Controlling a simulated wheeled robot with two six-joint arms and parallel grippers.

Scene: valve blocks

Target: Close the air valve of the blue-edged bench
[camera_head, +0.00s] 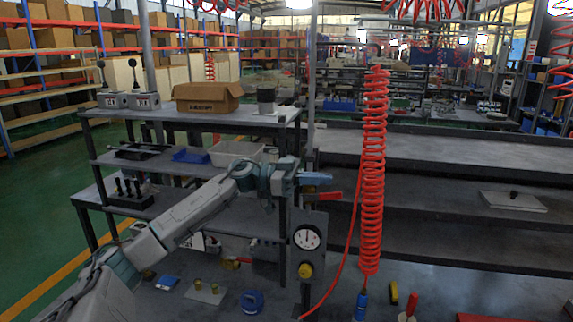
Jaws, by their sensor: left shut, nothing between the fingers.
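A red valve lever (325,196) lies roughly level beside the upright post, above a panel with a round white gauge (307,237) and a yellow knob (305,270). My left gripper (328,179) comes in from the left, with its blue fingers shut and empty, pointing right. In the picture it sits just above the red lever; I cannot tell whether they touch. A second red handle (238,261) shows lower left, partly behind other parts. No blue bench edge is clear, so I cannot tell which bench this is. My right gripper is not in view.
A red coiled hose (373,170) hangs right of the lever, with a straight red hose beside it. A cardboard box (208,97) stands on the upper left shelf. Small parts and a blue tape roll (252,302) lie on the worktop. The right shelves (430,150) are mostly bare.

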